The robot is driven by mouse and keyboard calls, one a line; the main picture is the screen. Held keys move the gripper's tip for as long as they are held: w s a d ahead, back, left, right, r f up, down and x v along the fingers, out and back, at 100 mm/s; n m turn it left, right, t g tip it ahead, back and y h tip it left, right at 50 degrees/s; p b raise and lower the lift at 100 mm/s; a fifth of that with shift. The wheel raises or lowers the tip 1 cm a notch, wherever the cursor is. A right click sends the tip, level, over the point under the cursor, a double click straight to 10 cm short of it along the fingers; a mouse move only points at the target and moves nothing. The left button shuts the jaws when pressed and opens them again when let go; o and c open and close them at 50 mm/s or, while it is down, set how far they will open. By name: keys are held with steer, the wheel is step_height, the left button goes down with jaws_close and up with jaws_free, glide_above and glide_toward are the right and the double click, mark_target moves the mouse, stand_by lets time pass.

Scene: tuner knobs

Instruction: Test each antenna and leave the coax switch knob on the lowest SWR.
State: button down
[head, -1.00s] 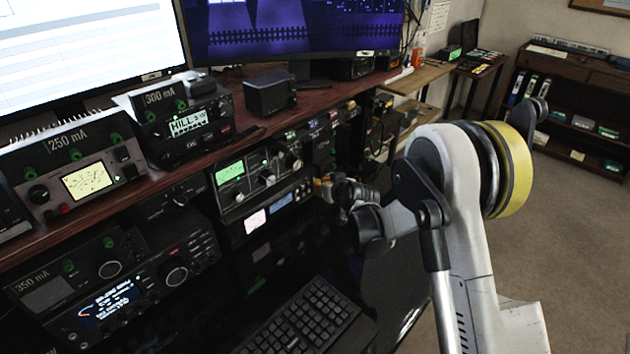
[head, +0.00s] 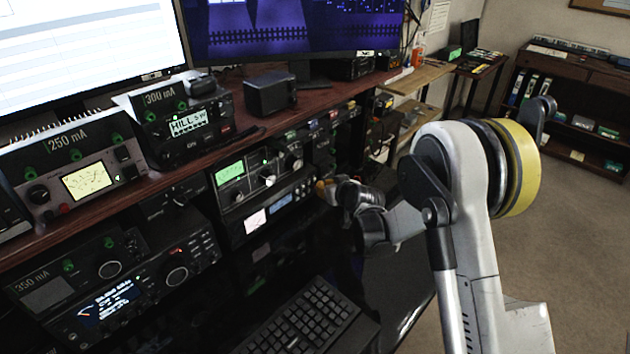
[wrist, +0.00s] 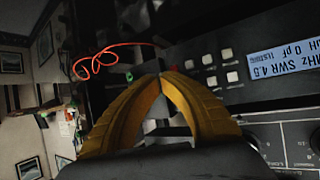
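My gripper (head: 323,187) is in front of the radio rack, to the right of a lit blue display (head: 281,202). In the wrist view, its two yellow fingers (wrist: 160,79) come together at their tips, with no object seen held in them. The display in the wrist view (wrist: 288,63) is tilted and reads "MHz SWR 4.5" and "0 pF". Small square buttons (wrist: 225,55) are beside it. Above the blue display in the head view is a unit with a green screen (head: 229,172) and several knobs (head: 267,178). I cannot tell which knob is the coax switch.
A keyboard (head: 302,322) lies below the rack. Radios marked 250 mA (head: 75,165) and 300 mA (head: 180,120) stand on the shelf at left. A 350 mA unit (head: 65,275) is below them. An orange cable (wrist: 105,55) loops near the fingers.

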steer(key=shift+s+d, duration=0.8)
steer(key=shift+d, duration=0.2)
steer(key=shift+s+d, duration=0.75)
steer(key=shift+d, duration=0.25)
stand_by(3.3)
